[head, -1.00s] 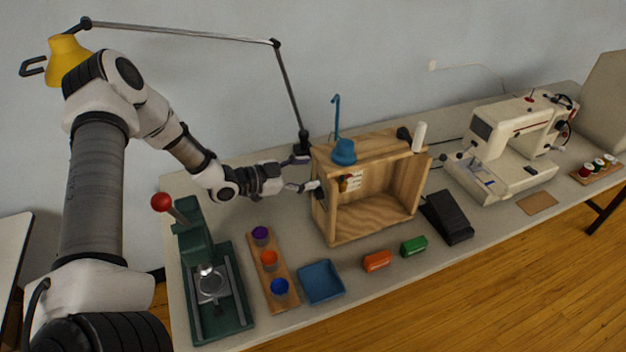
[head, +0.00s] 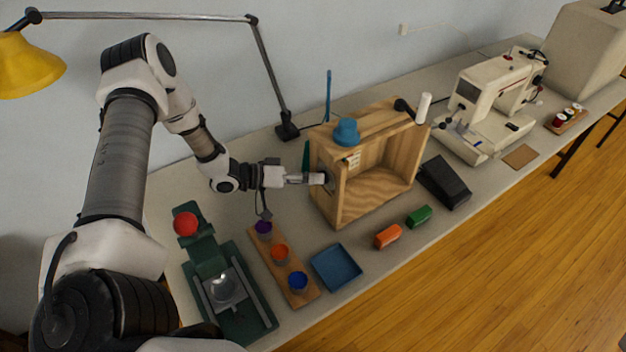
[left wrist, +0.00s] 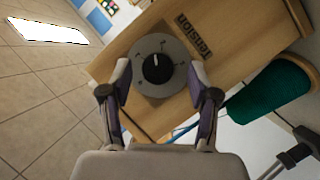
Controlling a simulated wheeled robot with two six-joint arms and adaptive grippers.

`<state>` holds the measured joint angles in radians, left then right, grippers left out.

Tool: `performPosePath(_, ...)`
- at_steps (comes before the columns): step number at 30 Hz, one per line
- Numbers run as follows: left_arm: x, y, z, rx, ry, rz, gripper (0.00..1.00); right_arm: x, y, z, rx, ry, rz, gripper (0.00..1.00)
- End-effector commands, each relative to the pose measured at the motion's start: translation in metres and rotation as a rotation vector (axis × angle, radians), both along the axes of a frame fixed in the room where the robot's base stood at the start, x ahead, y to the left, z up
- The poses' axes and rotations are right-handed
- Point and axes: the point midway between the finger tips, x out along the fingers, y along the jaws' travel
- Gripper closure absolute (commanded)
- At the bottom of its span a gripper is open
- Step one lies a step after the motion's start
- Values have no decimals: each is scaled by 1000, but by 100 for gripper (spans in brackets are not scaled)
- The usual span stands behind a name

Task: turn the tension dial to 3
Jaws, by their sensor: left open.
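The tension dial (left wrist: 158,70) is a black knob with a white pointer mark on a pale grey round plate, beside a TENSION label on a wooden panel. The mark points toward the top of the left wrist view. The scale figures are too small to read. My left gripper (left wrist: 160,76) is open, with one finger on each side of the dial; I cannot tell whether they touch it. In the head view, my left gripper (head: 325,179) is at the left side of the wooden box (head: 372,185), and the knob is hidden there. My right gripper is not in view.
A green press (head: 207,262) with a red ball handle and a wooden rack (head: 308,295) of cups stand before the arm. A blue tray (head: 336,267), orange block (head: 388,236) and green block (head: 419,216) lie in front. A lamp base (head: 287,131) stands behind.

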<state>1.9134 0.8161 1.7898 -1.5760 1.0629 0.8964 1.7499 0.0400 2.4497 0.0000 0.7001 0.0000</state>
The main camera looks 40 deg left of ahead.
Motion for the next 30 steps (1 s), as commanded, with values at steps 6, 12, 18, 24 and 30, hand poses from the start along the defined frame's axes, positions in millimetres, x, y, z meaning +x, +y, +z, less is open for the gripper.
performPosePath(6, 5, -5, -2, -1, -1, 1, 39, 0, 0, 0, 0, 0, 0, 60)
performPosePath(12, 5, -5, -2, 0, -1, 1, 75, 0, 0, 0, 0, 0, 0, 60)
performPosePath(18, 5, -5, -1, 0, -1, 0, 99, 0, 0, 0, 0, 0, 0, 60)
performPosePath(24, 5, -5, -1, 14, -7, 0, 99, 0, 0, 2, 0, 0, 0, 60)
performPosePath(30, 5, -5, 1, 73, -31, 1, 99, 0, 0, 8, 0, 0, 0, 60)
